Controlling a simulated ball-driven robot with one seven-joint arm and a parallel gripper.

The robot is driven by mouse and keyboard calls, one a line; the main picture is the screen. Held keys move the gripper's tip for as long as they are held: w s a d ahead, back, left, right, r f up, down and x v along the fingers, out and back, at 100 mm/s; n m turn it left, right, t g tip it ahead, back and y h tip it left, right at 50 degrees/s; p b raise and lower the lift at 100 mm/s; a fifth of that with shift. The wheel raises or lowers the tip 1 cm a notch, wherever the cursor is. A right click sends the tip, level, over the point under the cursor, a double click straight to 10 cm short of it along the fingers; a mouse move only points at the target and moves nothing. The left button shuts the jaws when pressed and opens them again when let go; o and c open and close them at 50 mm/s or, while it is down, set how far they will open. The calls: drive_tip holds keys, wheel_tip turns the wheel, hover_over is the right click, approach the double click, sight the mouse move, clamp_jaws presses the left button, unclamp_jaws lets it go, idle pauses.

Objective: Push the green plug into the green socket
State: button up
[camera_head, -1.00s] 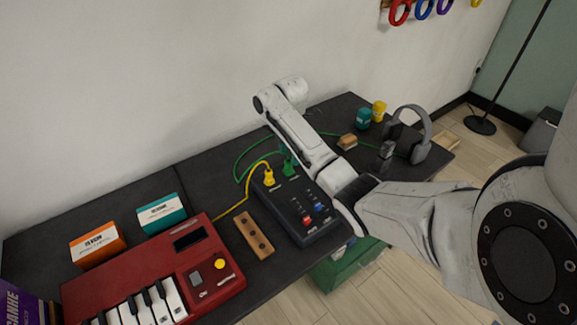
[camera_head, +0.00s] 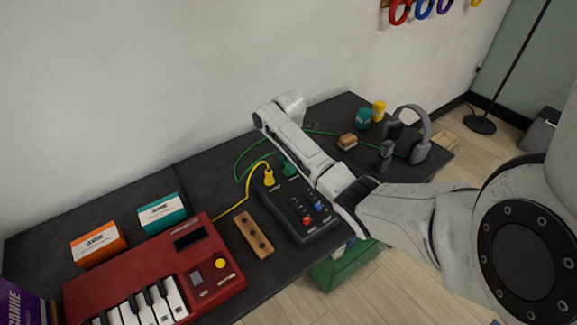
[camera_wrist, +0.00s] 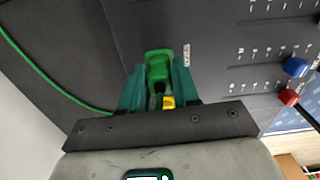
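The green plug (camera_wrist: 158,60) sits between the two teal fingers of my gripper (camera_wrist: 158,82) in the wrist view, and both fingers press against its sides. In the head view the green plug (camera_head: 289,168) shows small at the back of a dark panel box (camera_head: 300,222), beside a yellow plug (camera_head: 269,178). The green socket is hidden under the plug and gripper, so I cannot tell how deep the plug sits. A green cable (camera_wrist: 48,80) curves away to the left in the wrist view. My arm hides most of the gripper in the head view.
A yellow cable (camera_head: 236,206) runs from the yellow plug towards the red keyboard (camera_head: 160,258). A wooden block (camera_head: 254,236) lies left of the box. Red (camera_wrist: 288,97) and blue (camera_wrist: 296,67) knobs stand on the panel. Headphones (camera_head: 425,135) stand at the table's right end.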

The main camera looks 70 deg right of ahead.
clamp_jaws()
drive_tip(key=shift+r, duration=0.15)
drive_tip(key=shift+r, duration=0.25)
wheel_tip(320, 180, up, 2)
drive_tip(key=shift+r+b, duration=0.2)
drive_tip(key=shift+b, duration=0.1)
drive_tip(key=s+a+r+p, duration=0.7)
drive_tip(key=s+r+p, duration=0.2)
drive_tip(key=s+p, duration=0.2)
drive_tip(key=shift+s+a+r, duration=0.15)
drive_tip(key=shift+s+r, duration=0.25)
drive_tip(key=shift+s, duration=0.05)
drive_tip(key=shift+w, duration=0.1)
